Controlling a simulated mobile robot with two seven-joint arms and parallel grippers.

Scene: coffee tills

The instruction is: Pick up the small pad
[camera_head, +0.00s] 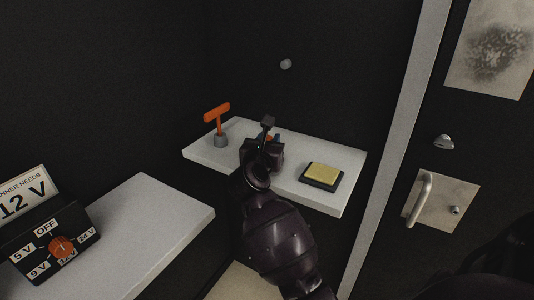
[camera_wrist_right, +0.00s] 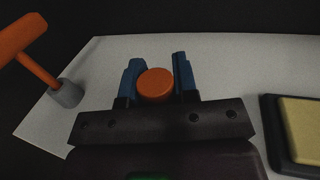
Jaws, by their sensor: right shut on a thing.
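My right gripper (camera_head: 269,138) is over the white shelf. In the wrist view its two blue fingers (camera_wrist_right: 156,74) are closed on a round orange thing (camera_wrist_right: 155,85), one finger on each side. In the head view the gripper hides most of that thing, and I cannot tell whether it touches the shelf. A yellow pad in a black tray (camera_head: 323,174) lies flat on the shelf, right of the gripper and apart from it. It also shows at the right edge of the wrist view (camera_wrist_right: 301,127). My left gripper is not in view.
An orange T-handled tool in a grey base (camera_head: 217,121) stands at the shelf's left. The white shelf (camera_head: 315,206) has a bare front edge. A dial box (camera_head: 48,246) sits on a nearer white counter (camera_head: 150,215). A door with a handle (camera_head: 417,200) is at right.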

